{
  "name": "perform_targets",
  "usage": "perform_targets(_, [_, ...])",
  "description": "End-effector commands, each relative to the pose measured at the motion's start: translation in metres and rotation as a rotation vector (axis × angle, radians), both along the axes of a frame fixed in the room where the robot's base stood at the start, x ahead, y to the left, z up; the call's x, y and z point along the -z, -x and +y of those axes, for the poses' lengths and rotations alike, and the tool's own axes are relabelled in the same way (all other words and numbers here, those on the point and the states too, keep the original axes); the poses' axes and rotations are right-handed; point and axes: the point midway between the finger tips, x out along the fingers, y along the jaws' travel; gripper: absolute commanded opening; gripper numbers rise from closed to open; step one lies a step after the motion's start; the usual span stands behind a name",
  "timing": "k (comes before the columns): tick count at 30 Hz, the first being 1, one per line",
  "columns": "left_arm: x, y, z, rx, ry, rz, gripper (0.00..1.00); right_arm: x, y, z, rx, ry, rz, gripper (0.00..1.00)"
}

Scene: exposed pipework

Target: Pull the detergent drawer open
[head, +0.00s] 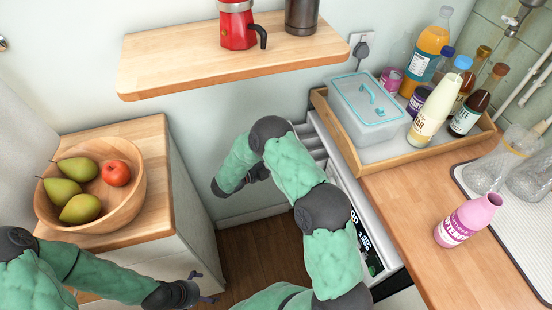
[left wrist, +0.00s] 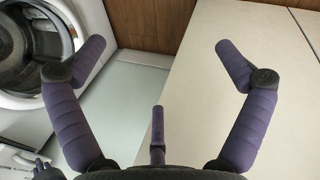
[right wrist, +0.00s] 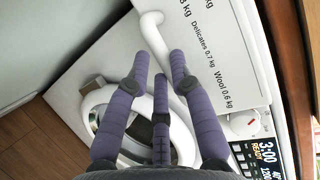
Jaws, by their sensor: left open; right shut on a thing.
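The washing machine's detergent drawer front (right wrist: 205,45), white with printed wash weights, shows in the right wrist view. A white curved handle (right wrist: 153,36) stands out from it. My right gripper (right wrist: 160,68) is shut around this handle; its fingers hide the lower part. In the head view, my right arm hides most of the machine, and a white ridged part (head: 312,142) like drawer compartments shows beyond the arm, below the counter edge. How far the drawer is out I cannot tell. My left gripper (head: 207,286) is open and empty, low beside the left cabinet.
The washing machine door (left wrist: 35,50) is round, with a glass window. A wooden bowl of fruit (head: 132,205) stands on the left cabinet. A shelf (head: 190,68) hangs above. Floor (head: 245,240) shows between the cabinets.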

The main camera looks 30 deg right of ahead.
Motion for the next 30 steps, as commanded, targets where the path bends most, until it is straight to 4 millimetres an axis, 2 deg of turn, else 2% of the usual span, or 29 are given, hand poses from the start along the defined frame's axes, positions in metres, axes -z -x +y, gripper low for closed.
perform_targets(1, [0.0009, 0.0, 0.0, 0.0, 0.0, 0.0, 1.0, 0.0127, 0.0067, 0.0018, -0.002, -0.015, 0.027, 0.0])
perform_targets(15, [0.001, -0.0001, 0.0, 0.0, 0.0, 0.0, 1.0, 0.0132, 0.0074, 0.0014, -0.001, -0.016, 0.029, 0.0])
perform_targets(16, [0.001, -0.0001, 0.0, 0.0, 0.0, 0.0, 1.0, 0.0132, 0.0074, 0.0014, -0.001, -0.016, 0.029, 0.28])
perform_targets(17, [0.0009, 0.0, 0.0, 0.0, 0.0, 0.0, 1.0, 0.013, 0.0074, 0.0014, -0.001, -0.015, 0.029, 0.35])
perform_targets(30, [0.0004, 0.0, 0.0, 0.0, 0.0, 0.0, 1.0, 0.0066, 0.0031, 0.0009, -0.001, -0.01, 0.013, 0.35])
